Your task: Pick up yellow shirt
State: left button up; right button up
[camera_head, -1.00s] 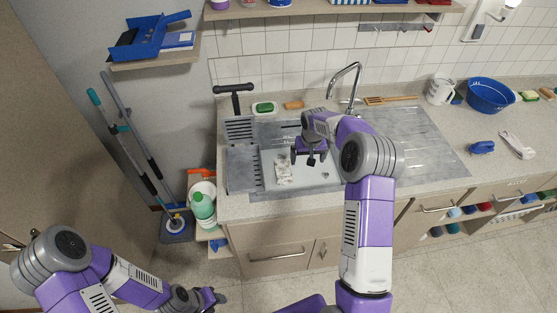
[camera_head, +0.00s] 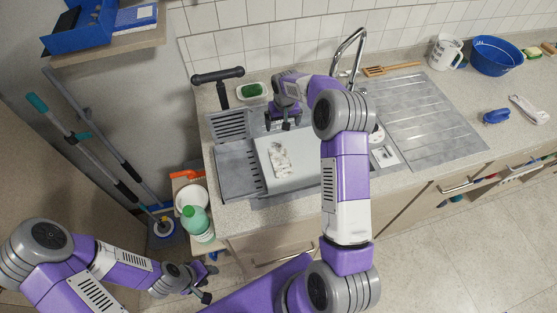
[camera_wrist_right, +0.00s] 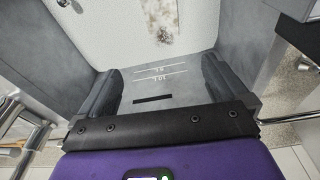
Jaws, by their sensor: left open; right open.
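I see no yellow shirt in either current view. My left gripper (camera_head: 207,283) is at the lower left of the head view, low over the floor by the green bottle, open with nothing in it. My right gripper (camera_head: 284,122) is over the back of the sink (camera_head: 310,180), open and empty. Its two dark fingers also show apart in the right wrist view (camera_wrist_right: 160,85). A stained whitish patch (camera_head: 281,158) lies in the basin in front of it; I cannot tell whether it is dirt or a cloth.
A green-capped bottle (camera_head: 197,224) and mops (camera_head: 105,150) stand left of the counter. A blue dustpan (camera_head: 85,25) is on the shelf above. The floor at lower right is clear.

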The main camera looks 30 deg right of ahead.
jog(key=b, duration=1.3)
send_over(280, 156)
jog(key=f, duration=1)
jog(key=s+f, duration=0.1)
jog(key=f, duration=0.4)
jog(key=shift+d, duration=0.1)
jog(key=f+b, duration=0.1)
jog(key=f, duration=0.1)
jog(key=f+b, duration=0.1)
jog(key=f, duration=0.2)
jog(key=f+b, duration=0.1)
jog(key=f, duration=0.1)
jog(key=shift+w+f, duration=0.3)
jog(key=shift+w, duration=0.1)
jog(key=shift+r, duration=0.1)
jog(key=c, duration=1.1)
